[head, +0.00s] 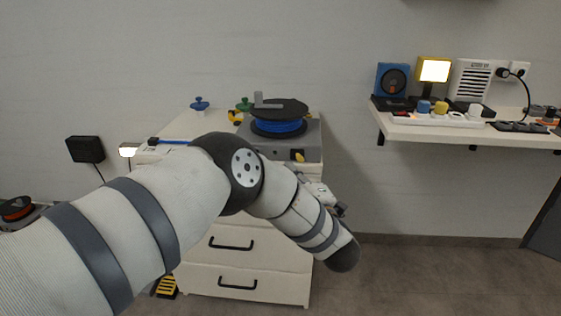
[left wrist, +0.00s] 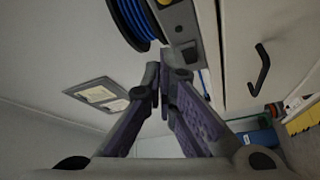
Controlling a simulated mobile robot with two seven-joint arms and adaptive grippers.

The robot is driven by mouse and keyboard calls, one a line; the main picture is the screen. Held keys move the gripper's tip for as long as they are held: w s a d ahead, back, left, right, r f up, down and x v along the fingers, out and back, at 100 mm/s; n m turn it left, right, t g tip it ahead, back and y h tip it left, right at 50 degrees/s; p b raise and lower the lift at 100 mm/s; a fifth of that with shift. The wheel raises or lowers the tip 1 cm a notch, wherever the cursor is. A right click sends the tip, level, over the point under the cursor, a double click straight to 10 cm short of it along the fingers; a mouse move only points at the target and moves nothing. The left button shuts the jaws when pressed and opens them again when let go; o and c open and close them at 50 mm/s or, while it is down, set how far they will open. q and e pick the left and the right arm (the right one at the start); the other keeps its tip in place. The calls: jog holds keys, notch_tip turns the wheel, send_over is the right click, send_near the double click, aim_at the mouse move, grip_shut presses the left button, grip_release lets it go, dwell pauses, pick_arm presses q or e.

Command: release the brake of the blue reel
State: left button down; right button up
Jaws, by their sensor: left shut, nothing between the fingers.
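The blue reel (head: 279,126) sits on a grey base (head: 305,140) on top of a white drawer cabinet, with a black disc and a grey bar above it. A small yellow part (head: 298,155), perhaps the brake lever, shows on the base's front. In the left wrist view the blue reel (left wrist: 132,18) is at the top, beside the edge of its base (left wrist: 178,22). My left gripper (left wrist: 163,86) is shut and empty, its tips just below the base in that picture. In the head view my forearm mostly hides this gripper. My right gripper is out of view.
The white cabinet (head: 245,264) has dark drawer handles. Blue (head: 199,103) and green (head: 244,104) knobbed items stand on its top. A wall shelf (head: 460,131) at right holds a lit lamp (head: 433,71) and other devices. Floor right of the cabinet is clear.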

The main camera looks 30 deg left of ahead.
pick_arm(q)
jog(key=shift+v, duration=1.9)
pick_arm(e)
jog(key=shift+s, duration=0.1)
pick_arm(q)
jog(key=shift+w+d+r, duration=0.1)
jog(key=shift+w+r, duration=0.05)
jog(key=shift+w, duration=0.05)
